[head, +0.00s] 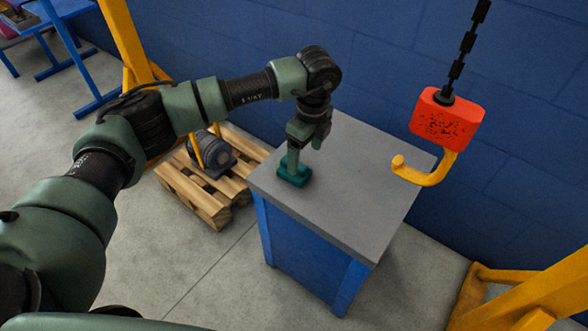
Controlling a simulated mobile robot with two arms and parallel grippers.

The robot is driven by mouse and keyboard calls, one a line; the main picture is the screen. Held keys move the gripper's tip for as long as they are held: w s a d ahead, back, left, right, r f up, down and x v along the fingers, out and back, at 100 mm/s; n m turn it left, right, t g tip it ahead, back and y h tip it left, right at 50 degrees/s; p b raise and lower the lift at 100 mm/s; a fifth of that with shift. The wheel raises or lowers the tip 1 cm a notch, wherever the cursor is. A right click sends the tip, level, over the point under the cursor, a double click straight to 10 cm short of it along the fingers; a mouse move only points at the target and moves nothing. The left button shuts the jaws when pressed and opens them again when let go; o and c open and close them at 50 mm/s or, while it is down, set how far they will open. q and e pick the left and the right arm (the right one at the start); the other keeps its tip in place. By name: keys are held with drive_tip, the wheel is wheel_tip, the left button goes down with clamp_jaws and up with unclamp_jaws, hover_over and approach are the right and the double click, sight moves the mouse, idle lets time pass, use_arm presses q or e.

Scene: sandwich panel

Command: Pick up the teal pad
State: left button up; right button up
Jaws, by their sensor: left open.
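The teal pad (293,176) is a small dark teal block on the grey top of the blue-sided cabinet (343,207), near the top's left edge. My left arm reaches in from the left and bends down over the cabinet. My left gripper (294,163) points down right at the pad, with its fingers at the pad's upper part. The jaws are open, and whether they touch the pad cannot be told. The gripper hides part of the pad's top. My right gripper is not in view.
A yellow hook with an orange block (447,120) hangs on a black chain to the right of the cabinet. A wooden pallet (197,190) with a grey motor stands on the floor at left. A blue wall is behind. The rest of the cabinet top is clear.

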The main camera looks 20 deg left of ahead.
use_arm(q)
drive_tip(key=shift+w+a+r+y, duration=0.1)
drive_tip(key=shift+w+a+y, duration=0.1)
drive_tip(key=shift+a, duration=0.25)
drive_tip(key=shift+w+a+r+y, duration=0.1)
drive_tip(key=shift+a+y, duration=0.1)
drive_tip(key=shift+a, duration=0.25)
drive_tip(key=shift+a+f+n, duration=0.3)
drive_tip(key=shift+f, duration=0.6)
drive_tip(key=f, duration=0.3)
drive_tip(key=a+f+b, duration=0.1)
drive_tip(key=f, duration=0.1)
drive_tip(key=shift+w+f, duration=0.25)
drive_tip(key=shift+w, duration=0.15)
drive_tip(key=shift+d, duration=0.1)
drive_tip(key=c, duration=1.5)
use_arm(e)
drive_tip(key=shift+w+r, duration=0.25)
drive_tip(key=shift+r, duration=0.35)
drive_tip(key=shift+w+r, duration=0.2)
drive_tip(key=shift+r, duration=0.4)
use_arm(q)
drive_tip(key=shift+r, duration=0.15)
